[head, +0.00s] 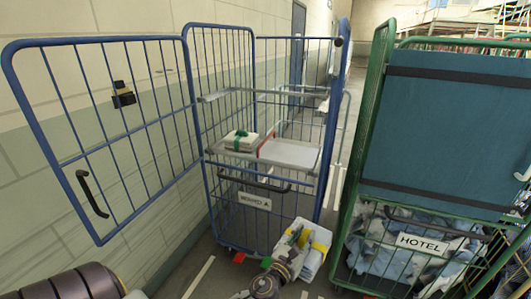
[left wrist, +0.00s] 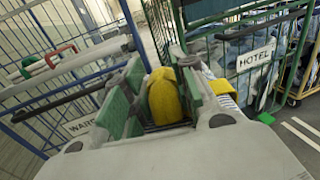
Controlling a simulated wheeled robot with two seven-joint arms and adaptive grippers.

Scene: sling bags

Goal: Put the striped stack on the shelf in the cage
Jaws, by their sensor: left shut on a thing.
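My left gripper (head: 298,240), with green finger pads, is shut on a pale stack with a yellow band (head: 320,247). It holds the stack low in front of the blue cage, right of its front panel. In the left wrist view the yellow band (left wrist: 165,97) shows between the fingers; much of the stack is hidden by the gripper. The blue cage (head: 207,185) stands with its door (head: 92,120) swung open to the left. Its grey shelf (head: 292,153) carries a white stack with a green band (head: 238,141) on the left. My right gripper is not in view.
A green cage (head: 372,120) stands close on the right, with a teal panel (head: 445,130), a HOTEL sign (head: 423,243) and blue-white cloth. A wall is behind the open door. The shelf's right part is bare. A dark lower panel (head: 235,208) closes the cage front below.

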